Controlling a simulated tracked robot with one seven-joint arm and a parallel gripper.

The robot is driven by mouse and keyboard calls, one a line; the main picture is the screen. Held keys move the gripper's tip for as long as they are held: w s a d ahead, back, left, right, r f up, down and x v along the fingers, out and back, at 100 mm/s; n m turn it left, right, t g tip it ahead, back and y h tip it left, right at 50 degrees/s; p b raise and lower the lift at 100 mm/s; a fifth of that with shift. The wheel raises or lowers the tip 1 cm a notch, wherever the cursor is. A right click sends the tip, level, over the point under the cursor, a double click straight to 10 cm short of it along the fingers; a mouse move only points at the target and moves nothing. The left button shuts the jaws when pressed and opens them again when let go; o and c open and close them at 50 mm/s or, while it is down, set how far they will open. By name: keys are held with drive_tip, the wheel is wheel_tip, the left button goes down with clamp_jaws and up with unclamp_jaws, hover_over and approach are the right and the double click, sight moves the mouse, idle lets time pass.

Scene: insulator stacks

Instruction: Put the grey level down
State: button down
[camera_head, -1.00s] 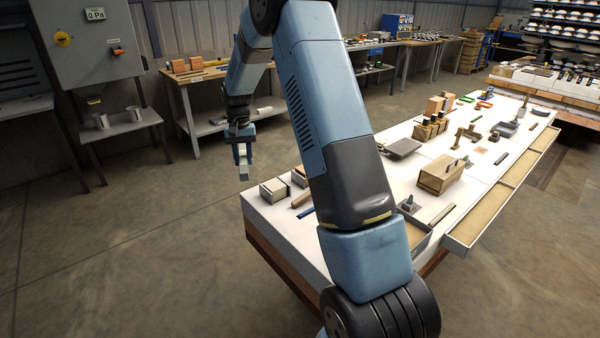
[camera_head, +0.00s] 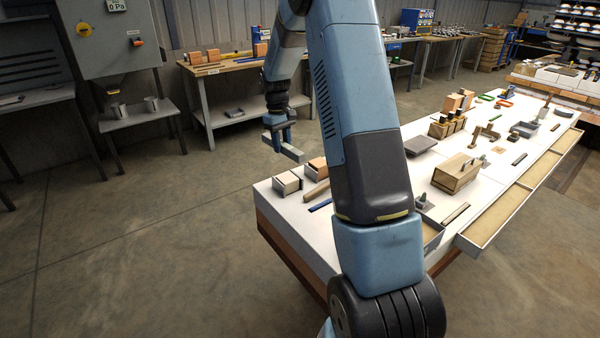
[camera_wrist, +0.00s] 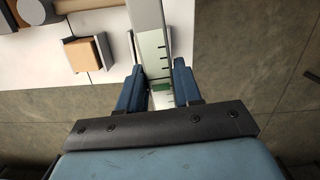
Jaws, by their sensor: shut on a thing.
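The grey level (camera_head: 284,147) is a long bar held in my gripper (camera_head: 278,136), in the air just off the far-left end of the white table (camera_head: 290,209). In the wrist view the level (camera_wrist: 148,28) runs away from me between the two blue fingers of my gripper (camera_wrist: 160,84). The fingers are shut on it. It shows dark tick marks and a small green patch near the fingers. Its far part reaches over the white table top in that view. The near end is partly hidden by my gripper.
Two small boxes with wooden tops (camera_head: 287,184) stand at the table's near-left end. A wooden bar (camera_head: 316,191) and a blue strip (camera_head: 320,205) lie beside them. A lidded wooden box (camera_head: 458,172) stands further right. A workbench (camera_head: 215,70) stands behind, with open floor between.

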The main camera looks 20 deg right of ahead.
drive_tip(key=s+d+r+n+t+h, duration=0.1)
drive_tip(key=s+d+r+n, duration=0.1)
drive_tip(key=s+d+n, duration=0.45)
drive_tip(key=s+d+r+n+t, duration=0.15)
drive_tip(key=s+d+n, duration=0.25)
drive_tip(key=d+n, duration=0.45)
drive_tip(key=w+a+f+n, duration=0.1)
drive_tip(key=w+a+f, duration=0.1)
drive_tip(key=w+f, duration=0.4)
drive_tip(key=w+a+f+n, duration=0.1)
drive_tip(key=w+a+f, duration=0.2)
drive_tip(key=w+f, duration=0.3)
drive_tip(key=shift+w+a+f+g, duration=0.35)
drive_tip(key=shift+w+f+g, duration=0.1)
drive_tip(key=shift+w, duration=0.2)
drive_tip(key=shift+f, duration=0.6)
drive_tip(key=c, duration=0.8)
unclamp_jaws()
